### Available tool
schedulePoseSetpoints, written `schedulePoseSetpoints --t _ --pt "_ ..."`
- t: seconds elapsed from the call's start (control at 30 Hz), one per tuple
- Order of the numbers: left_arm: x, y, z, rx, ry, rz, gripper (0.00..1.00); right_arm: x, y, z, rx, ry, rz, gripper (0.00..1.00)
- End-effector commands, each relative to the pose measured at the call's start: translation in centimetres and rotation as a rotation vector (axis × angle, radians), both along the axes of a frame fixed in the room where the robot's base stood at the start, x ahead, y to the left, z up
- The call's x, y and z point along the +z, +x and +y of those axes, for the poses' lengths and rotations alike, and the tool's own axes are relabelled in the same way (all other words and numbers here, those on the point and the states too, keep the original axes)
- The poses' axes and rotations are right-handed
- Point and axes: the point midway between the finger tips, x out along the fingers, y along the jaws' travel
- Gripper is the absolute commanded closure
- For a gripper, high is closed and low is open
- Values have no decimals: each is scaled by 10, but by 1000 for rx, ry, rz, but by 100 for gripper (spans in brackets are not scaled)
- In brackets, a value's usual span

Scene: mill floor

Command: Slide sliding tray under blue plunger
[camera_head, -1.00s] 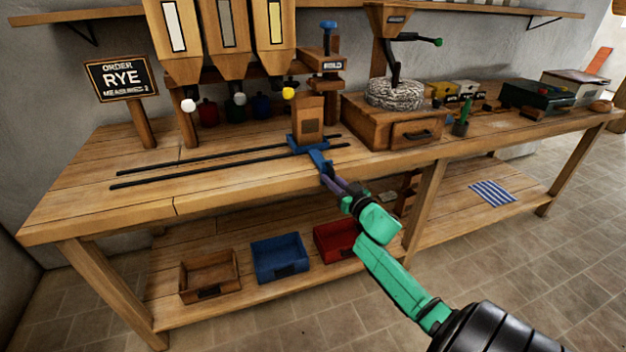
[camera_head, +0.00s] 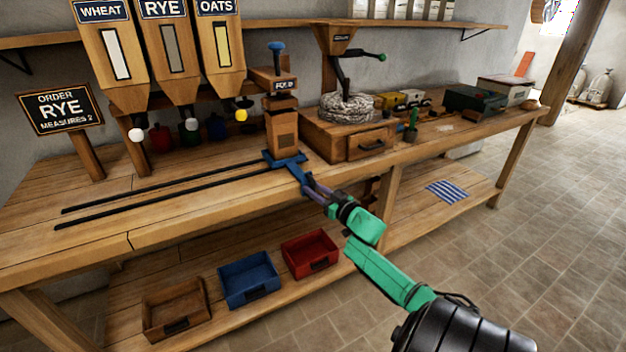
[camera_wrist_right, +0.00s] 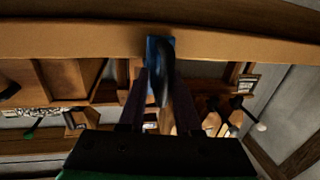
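The sliding tray (camera_head: 285,159) is a blue carriage at the right end of two dark rails, with an upright wooden box (camera_head: 284,133) on it. The box stands directly below the plunger head in the head view. The blue plunger (camera_head: 277,46) has a blue knob above a wooden stand labelled in white. My right gripper (camera_head: 308,186) is at the tray's blue front handle. In the right wrist view its fingers (camera_wrist_right: 160,88) lie on either side of the blue handle (camera_wrist_right: 154,52) and appear shut on it. My left gripper is out of view.
Hoppers for wheat, rye and oats (camera_head: 163,50) stand behind the rails (camera_head: 160,195), left of the plunger. A mill with a drawer (camera_head: 368,143) stands close on the right. Wooden, blue and red bins (camera_head: 250,278) sit on the lower shelf. The rails left of the tray are clear.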

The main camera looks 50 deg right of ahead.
Motion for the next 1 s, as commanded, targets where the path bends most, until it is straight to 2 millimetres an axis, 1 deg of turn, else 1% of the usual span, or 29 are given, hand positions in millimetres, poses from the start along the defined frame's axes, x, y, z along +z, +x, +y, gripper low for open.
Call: schedulePoseSetpoints --t 0.47,0.57,0.67,0.77,0.87,0.97,1.0 --pt "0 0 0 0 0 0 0 0 0 2 4 0 -1 69" --pt "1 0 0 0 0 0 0 0 -3 3 4 1 -1 69" --pt "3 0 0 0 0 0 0 0 -14 5 5 2 1 69" --pt "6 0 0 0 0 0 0 0 -31 6 4 0 2 69" --pt "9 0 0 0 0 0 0 -1 -54 10 3 2 4 69" --pt "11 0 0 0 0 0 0 -1 -82 13 2 2 4 69" --pt "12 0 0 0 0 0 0 -1 -94 15 1 1 5 69"
